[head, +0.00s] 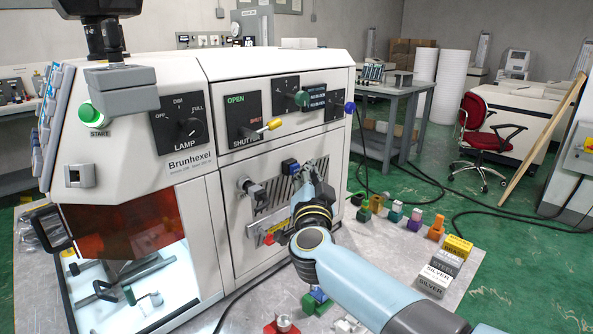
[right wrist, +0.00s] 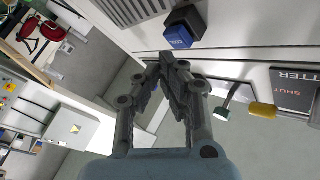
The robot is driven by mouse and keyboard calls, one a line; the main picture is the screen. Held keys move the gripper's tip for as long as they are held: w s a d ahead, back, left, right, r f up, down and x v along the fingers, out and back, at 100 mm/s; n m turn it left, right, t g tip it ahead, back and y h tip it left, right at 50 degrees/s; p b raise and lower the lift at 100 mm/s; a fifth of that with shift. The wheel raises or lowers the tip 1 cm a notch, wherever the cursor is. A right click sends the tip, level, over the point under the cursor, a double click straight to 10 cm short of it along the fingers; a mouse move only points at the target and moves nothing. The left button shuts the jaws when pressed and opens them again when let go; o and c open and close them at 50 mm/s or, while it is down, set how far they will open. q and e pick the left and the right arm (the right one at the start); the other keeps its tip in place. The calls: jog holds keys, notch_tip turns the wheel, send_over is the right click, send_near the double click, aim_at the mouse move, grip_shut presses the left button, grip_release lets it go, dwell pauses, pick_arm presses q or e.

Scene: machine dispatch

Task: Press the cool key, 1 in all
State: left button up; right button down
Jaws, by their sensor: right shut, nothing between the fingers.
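My right gripper (head: 310,172) is in front of the lower front panel of the white Brunhexel machine (head: 225,170). Its fingers are together with nothing between them, also in the right wrist view (right wrist: 172,62). A blue block on a black mount (head: 290,166) sticks out of the panel just left of the fingertips. In the right wrist view the blue block (right wrist: 178,38) bears pale marks too small to read, and the fingertips appear apart from it. A column of grey-blue keys (head: 48,120) runs down the machine's left edge; their labels are unreadable. I cannot tell which key is cool. My left gripper is not seen.
A yellow-tipped shutter lever (head: 268,127), a lamp knob (head: 188,128) and a green START button (head: 92,112) project from the machine. A red chair (head: 480,125) stands beyond.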

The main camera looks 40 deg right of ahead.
jog(key=shift+w, duration=0.1)
jog(key=shift+w, duration=0.35)
jog(key=shift+w+a, duration=0.1)
jog(key=shift+w, duration=0.4)
dwell(0.9)
jog(key=shift+s, duration=0.1)
jog(key=shift+s+p, duration=0.8)
jog(key=shift+s, duration=0.05)
